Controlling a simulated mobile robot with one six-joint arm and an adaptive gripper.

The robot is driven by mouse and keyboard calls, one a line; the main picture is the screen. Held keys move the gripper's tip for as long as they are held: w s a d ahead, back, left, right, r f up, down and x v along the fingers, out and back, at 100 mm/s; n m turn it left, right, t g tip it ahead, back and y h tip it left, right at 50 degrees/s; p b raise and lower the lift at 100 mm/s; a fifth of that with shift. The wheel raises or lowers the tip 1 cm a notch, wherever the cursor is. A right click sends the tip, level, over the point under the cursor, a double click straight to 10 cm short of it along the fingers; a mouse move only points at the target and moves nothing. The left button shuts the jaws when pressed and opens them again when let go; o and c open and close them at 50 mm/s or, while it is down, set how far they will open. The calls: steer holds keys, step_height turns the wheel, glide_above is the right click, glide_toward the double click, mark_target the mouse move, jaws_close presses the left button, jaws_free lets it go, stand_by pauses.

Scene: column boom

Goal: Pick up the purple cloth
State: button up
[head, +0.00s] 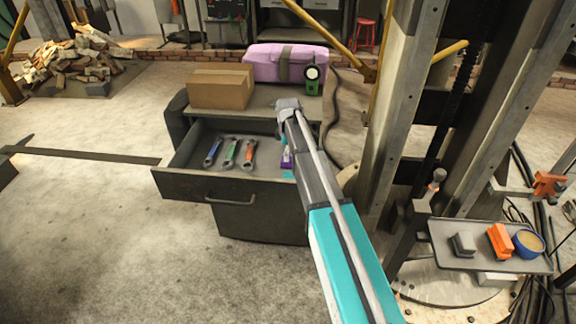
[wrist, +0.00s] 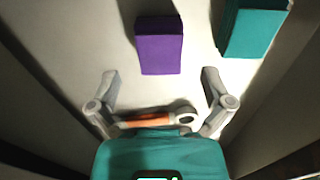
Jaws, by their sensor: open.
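The purple cloth (wrist: 159,48) lies as a folded block on the light drawer floor, just ahead of my gripper (wrist: 160,76) in the wrist view. In the head view a small purple patch (head: 287,160) shows beside my arm, which hides most of that area. My gripper is open, its two fingers spread on either side below the cloth's near edge in the picture, with nothing held between them. My arm hides most of the gripper in the head view.
A teal folded block (wrist: 252,27) lies right of the cloth. An orange-handled wrench (wrist: 147,119) lies under my gripper. The open drawer (head: 225,188) has dark walls and holds blue and green wrenches (head: 231,152). A cardboard box (head: 220,88) and pink case (head: 286,62) stand above.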

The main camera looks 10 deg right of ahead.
steer(key=shift+f+b, duration=1.6)
steer(key=shift+f, duration=0.35)
steer(key=c, duration=1.1)
steer(key=shift+c, duration=0.2)
steer(key=shift+r, duration=0.25)
step_height(320, 180, up, 2)
steer(key=p, duration=0.2)
steer(key=shift+r+p, duration=0.15)
steer(key=shift+p, duration=0.25)
steer(key=s+d+r+p, duration=0.2)
steer(key=s+r+p, duration=0.8)
steer(key=s, duration=0.3)
steer(key=shift+s+r, duration=0.15)
steer(key=shift+s, duration=0.25)
